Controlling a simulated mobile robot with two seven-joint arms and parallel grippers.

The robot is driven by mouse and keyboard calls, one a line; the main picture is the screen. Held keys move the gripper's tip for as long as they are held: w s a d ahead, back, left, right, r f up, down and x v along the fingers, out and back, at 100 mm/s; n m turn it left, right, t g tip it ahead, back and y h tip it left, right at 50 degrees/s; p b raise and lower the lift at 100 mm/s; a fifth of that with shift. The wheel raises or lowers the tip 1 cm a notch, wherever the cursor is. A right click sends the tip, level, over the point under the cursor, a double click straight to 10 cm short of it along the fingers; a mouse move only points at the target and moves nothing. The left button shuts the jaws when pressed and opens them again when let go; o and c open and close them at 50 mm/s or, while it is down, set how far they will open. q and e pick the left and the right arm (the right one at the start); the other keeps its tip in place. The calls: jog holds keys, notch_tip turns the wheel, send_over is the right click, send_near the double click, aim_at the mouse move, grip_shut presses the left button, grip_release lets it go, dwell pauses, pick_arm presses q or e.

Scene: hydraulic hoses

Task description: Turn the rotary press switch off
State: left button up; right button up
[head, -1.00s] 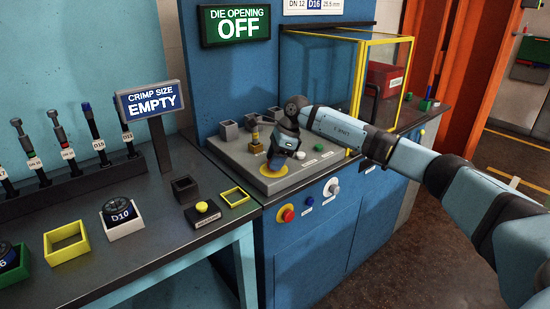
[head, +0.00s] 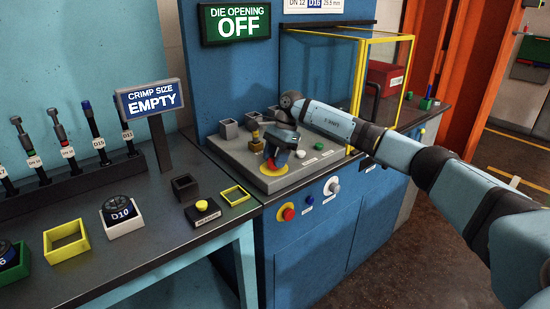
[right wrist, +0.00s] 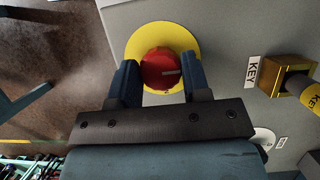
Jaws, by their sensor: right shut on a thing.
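The rotary press switch, a round red knob with a pale mark, shows in the right wrist view (right wrist: 162,72). It sits on a yellow disc (right wrist: 182,34). In the head view the switch (head: 270,164) is partly hidden by my right gripper. My right gripper (right wrist: 160,75) has one finger on each side of the knob and is shut on it. In the head view it (head: 272,160) points down onto the grey sloped panel (head: 233,152). A green sign (head: 237,26) above reads "DIE OPENING OFF". My left gripper is not in view.
A key with a yellow tag (right wrist: 300,88) stands beside the switch. White and green buttons (head: 320,146) are on the panel's right. A red knob (head: 288,213) and a grey knob (head: 332,187) are on the cabinet front. A yellow-framed glass guard (head: 385,80) stands behind my right arm.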

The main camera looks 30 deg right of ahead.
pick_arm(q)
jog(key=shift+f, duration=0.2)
pick_arm(e)
jog(key=o, duration=0.9)
pick_arm(q)
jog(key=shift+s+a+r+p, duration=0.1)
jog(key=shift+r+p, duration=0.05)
jog(key=shift+p, duration=0.45)
pick_arm(e)
jog(key=v, duration=1.4)
jog(key=shift+f, duration=0.1)
